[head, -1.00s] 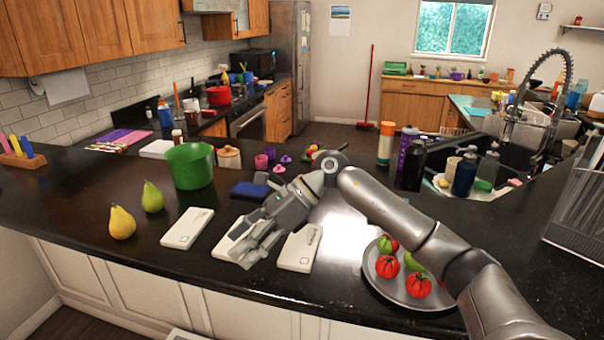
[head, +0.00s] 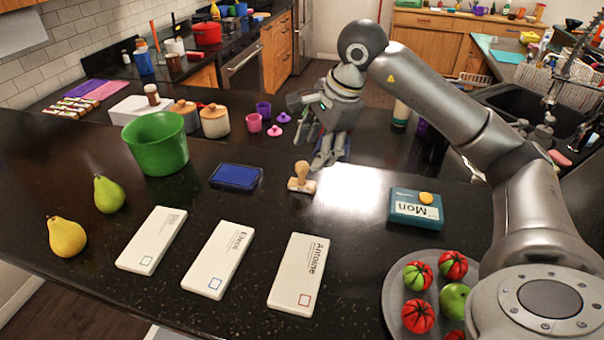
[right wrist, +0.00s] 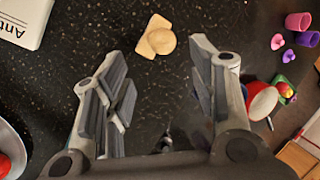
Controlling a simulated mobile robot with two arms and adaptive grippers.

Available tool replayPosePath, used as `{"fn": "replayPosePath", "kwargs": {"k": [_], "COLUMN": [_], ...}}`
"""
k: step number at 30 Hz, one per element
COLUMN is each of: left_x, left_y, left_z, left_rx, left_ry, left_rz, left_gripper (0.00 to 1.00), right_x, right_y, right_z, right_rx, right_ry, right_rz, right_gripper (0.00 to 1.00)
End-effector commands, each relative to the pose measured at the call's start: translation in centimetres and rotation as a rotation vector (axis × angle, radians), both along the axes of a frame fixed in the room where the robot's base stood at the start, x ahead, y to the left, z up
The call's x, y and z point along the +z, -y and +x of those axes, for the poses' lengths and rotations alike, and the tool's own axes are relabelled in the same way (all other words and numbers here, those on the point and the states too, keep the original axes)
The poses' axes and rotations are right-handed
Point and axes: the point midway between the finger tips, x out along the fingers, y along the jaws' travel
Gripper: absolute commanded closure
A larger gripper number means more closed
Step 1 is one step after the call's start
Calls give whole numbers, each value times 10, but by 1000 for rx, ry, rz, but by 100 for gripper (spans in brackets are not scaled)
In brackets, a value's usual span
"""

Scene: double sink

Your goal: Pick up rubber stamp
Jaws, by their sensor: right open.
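The rubber stamp (head: 301,178), with a light wooden knob handle, stands on the black counter just left of my right gripper in the head view. In the right wrist view the stamp (right wrist: 157,38) lies beyond the fingertips, roughly between the two fingers' lines. My right gripper (head: 325,162) points down with its fingers close beside the stamp. It is open and empty in the right wrist view (right wrist: 160,75), and no finger touches the stamp there. My left gripper is not in view.
White cards, including the "Antoine" card (head: 299,275), lie in front. A plate (head: 394,300) holds tomatoes. Bare counter surrounds the stamp.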

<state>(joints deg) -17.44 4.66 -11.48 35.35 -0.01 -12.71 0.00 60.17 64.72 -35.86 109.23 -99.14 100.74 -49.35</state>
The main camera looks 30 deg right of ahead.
Motion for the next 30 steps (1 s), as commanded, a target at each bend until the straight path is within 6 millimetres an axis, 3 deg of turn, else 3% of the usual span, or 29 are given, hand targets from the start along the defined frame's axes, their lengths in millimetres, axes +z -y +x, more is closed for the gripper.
{"fn": "replayPosePath", "kwargs": {"k": [6, 15, 20, 28, 30], "left_x": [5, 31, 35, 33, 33], "left_y": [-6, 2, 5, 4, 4], "left_z": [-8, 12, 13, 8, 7], "left_rx": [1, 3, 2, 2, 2], "left_ry": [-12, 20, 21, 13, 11], "left_rz": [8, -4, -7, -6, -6], "left_gripper": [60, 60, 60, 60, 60], "right_x": [-20, -46, -65, -68, -68], "right_y": [-3, -17, -18, -18, -18], "right_z": [7, 18, 24, 25, 25], "right_rx": [0, 1, -2, -1, -1], "right_ry": [-2, -4, -2, 0, 0], "right_rz": [2, 3, 4, 3, 3], "right_gripper": [47, 47, 47, 47, 56]}}
